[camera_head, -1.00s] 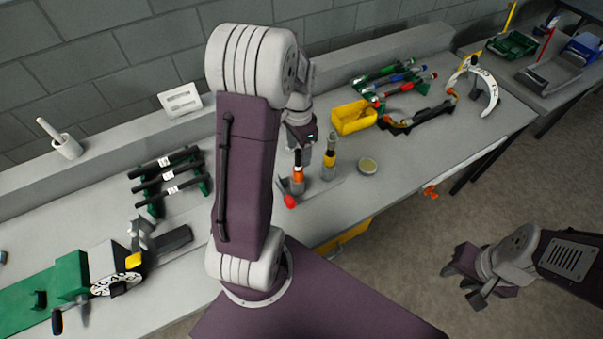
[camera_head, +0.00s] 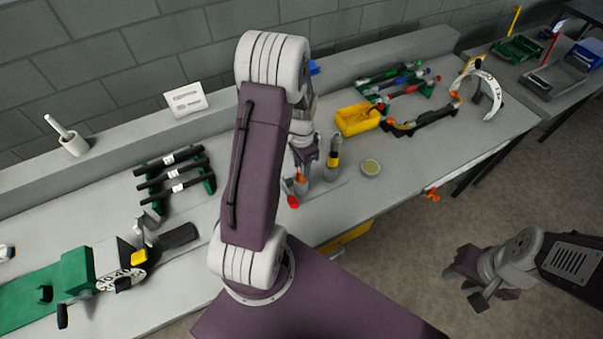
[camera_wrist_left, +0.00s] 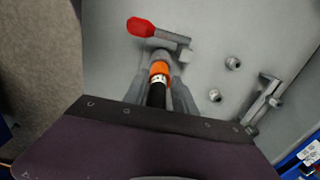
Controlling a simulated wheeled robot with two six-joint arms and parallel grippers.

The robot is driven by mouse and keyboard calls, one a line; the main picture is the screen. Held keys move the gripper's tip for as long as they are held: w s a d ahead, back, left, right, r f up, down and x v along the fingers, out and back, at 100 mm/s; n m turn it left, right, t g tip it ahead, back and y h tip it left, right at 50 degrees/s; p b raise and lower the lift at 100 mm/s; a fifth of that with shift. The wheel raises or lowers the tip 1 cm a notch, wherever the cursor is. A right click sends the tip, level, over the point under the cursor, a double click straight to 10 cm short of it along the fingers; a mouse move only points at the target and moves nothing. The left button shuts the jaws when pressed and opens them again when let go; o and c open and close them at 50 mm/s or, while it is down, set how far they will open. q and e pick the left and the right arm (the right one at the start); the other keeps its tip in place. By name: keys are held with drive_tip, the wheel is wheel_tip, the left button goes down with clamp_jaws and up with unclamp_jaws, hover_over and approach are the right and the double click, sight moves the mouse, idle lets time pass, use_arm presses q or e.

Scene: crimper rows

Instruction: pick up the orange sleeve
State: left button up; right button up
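The orange sleeve (camera_head: 301,178) is an orange band on an upright tool with a black upper part, standing in a grey fixture on the bench. In the left wrist view the orange sleeve (camera_wrist_left: 159,68) sits between the grey fingers of my left gripper (camera_wrist_left: 160,80). The fingers flank the tool with narrow gaps on both sides and look open. In the head view my left gripper (camera_head: 302,160) is low over the sleeve and hides its top. My right gripper (camera_head: 473,282) hangs empty over the floor, its fingers apart.
A red clamp handle (camera_wrist_left: 141,27) lies beside the sleeve's fixture. A grey tool with a yellow band (camera_head: 333,160) stands close on the right. A rack of black tools (camera_head: 174,175) is on the left.

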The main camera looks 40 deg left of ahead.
use_arm(q)
drive_tip(key=shift+w, duration=0.1)
clamp_jaws()
wheel_tip(320, 180, up, 10)
wheel_tip(320, 180, up, 6)
drive_tip(key=p, duration=0.6)
drive_tip(key=shift+r, duration=0.25)
idle(0.3)
